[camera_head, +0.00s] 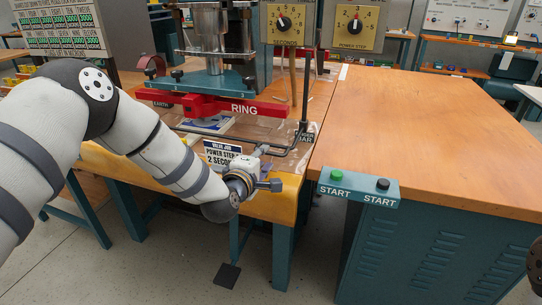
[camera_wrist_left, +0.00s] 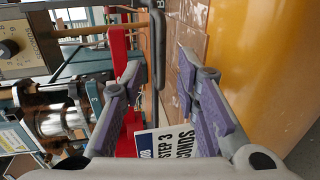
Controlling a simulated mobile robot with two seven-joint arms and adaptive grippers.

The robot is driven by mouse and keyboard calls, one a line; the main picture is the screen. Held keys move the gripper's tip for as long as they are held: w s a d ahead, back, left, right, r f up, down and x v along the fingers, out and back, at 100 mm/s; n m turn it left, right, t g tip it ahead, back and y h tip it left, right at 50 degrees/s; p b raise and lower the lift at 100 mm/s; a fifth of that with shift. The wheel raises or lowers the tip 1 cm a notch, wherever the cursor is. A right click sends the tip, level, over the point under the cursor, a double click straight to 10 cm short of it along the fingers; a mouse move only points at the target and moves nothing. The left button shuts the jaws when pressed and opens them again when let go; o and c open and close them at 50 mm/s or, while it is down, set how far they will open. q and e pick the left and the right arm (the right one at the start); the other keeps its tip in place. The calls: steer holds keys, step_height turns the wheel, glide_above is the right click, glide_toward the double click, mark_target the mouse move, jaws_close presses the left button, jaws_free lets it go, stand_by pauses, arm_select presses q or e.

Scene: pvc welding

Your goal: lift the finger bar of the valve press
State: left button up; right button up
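The finger bar (camera_head: 292,146) is a thin dark rod, bent at its end, low in front of the valve press (camera_head: 208,82) beside a small dark label. In the left wrist view the bar (camera_wrist_left: 158,48) shows as a dark rod between the lines of my two fingers, seemingly beyond their tips. My left gripper (camera_head: 272,167) is open and empty at the yellow front edge of the press table, just in front of the bar. No contact with the bar is visible. My right gripper is not recognisable in either view.
Red plates marked EARTH and RING (camera_head: 243,107) cross the press above the bar. A job card (camera_head: 221,153) stands behind my left wrist. Two dial boxes (camera_head: 354,27) are at the back. A START button box (camera_head: 358,188) is to the right, beside a bare wooden tabletop (camera_head: 430,125).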

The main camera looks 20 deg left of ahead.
mark_target(268, 153)
arm_select(q)
steer(key=x, duration=0.4)
steer(key=shift+w+f+b, duration=0.25)
steer(key=shift+w+b, duration=0.1)
steer(key=shift+b, duration=0.05)
steer(key=shift+r, duration=0.1)
arm_select(e)
steer(key=shift+s+d+f, duration=0.1)
steer(key=shift+s+f, duration=0.6)
arm_select(q)
steer(key=shift+c, duration=0.6)
steer(key=shift+d, duration=0.1)
jaws_close()
steer(key=shift+w+r, duration=0.1)
